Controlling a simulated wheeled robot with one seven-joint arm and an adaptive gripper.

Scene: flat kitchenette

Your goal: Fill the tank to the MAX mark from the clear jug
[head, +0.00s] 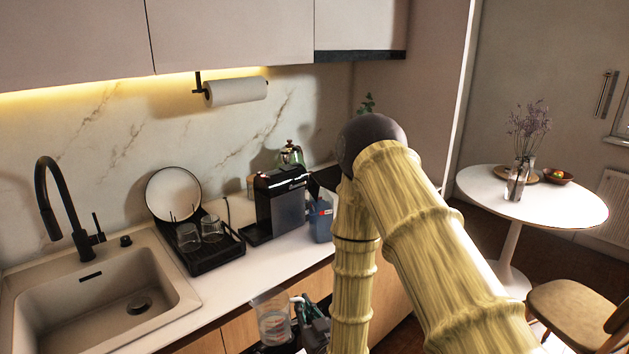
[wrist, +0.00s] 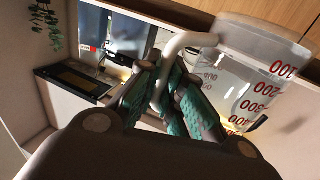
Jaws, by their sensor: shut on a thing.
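The clear jug (head: 272,322) is in front of the counter, below its top, roughly upright. In the wrist view the jug (wrist: 245,75) shows red measuring numbers and a pale handle (wrist: 174,48). My gripper (head: 303,322) is shut on that handle; its teal fingers (wrist: 168,92) close around it. Clear liquid seems to be in the jug; its level is hard to read. A bluish translucent container (head: 320,224), apparently the tank, stands on the counter right of the black coffee machine (head: 278,206). Its MAX mark and fill level are not readable.
A sink (head: 100,300) with a black tap (head: 55,205) is at the left. A black dish rack (head: 212,250) holds glasses and a plate. A metal kettle (head: 291,155) stands behind the machine. A round table (head: 490,190) and chair (head: 575,315) are at the right.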

